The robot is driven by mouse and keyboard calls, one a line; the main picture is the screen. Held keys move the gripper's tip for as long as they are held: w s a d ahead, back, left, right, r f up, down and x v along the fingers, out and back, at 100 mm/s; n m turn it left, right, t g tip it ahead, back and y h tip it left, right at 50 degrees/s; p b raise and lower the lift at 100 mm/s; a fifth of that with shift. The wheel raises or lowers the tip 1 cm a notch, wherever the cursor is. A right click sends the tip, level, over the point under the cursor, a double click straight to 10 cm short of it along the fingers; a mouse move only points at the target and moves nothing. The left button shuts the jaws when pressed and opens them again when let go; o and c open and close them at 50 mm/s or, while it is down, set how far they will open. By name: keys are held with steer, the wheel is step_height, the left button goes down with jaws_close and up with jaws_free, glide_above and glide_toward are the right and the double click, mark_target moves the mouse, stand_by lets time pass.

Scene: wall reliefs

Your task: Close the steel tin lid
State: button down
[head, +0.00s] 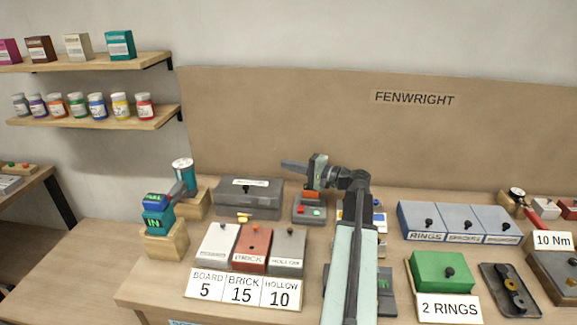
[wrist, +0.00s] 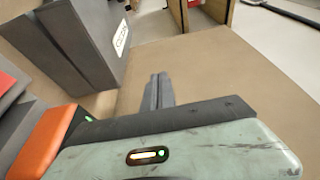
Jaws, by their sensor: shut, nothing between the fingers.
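A dark grey box (head: 262,200), which looks like the steel tin, stands on the bench left of my arm. It has a pale label strip and a dark knob; I cannot tell how far its lid is open. My gripper (head: 289,164) is shut and empty, pointing left above and behind the box's right end. In the wrist view its fingers (wrist: 159,92) are together over bare tan surface. A grey upright panel with a white label (wrist: 88,35) stands left of the fingers, apart from them; I cannot tell if it is part of the tin.
White, red and grey lidded boxes (head: 252,248) stand in front of the tin. A teal can (head: 183,175) on a wood block is at left. A small device with red and green buttons (head: 310,210) is beside the tin. Blue-grey RINGS boxes (head: 428,220) are at right.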

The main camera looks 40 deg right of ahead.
steer(key=v, duration=0.7)
steer(key=shift+s+d, duration=0.15)
steer(key=shift+s, duration=0.2)
